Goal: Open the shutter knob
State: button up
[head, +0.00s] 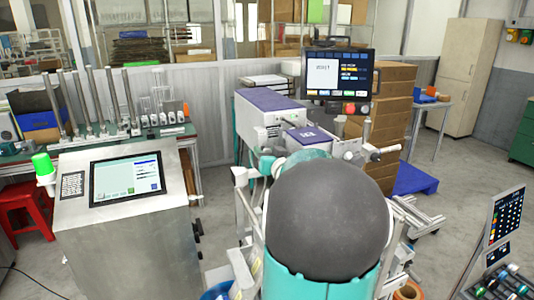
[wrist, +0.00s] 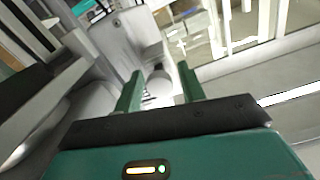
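My gripper (wrist: 164,80) shows in the wrist view with its two green fingers spread apart and nothing visibly held. No part there is clearly the shutter knob. My arm's large dark joint hides the machine's front and my gripper.
A monitor (head: 338,74) stands above the machine. A steel console with a screen (head: 127,179) is at the left, beside a red stool (head: 27,208). Stacked cardboard boxes (head: 392,95) stand behind. A tilted dark panel (head: 503,222) is at the right.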

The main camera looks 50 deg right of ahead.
aim_at(263, 138)
grip_shut()
jog(key=shift+r, duration=1.65)
jog(key=shift+o, duration=1.4)
grip_release()
jog(key=v, duration=1.4)
jog(key=shift+f, duration=0.1)
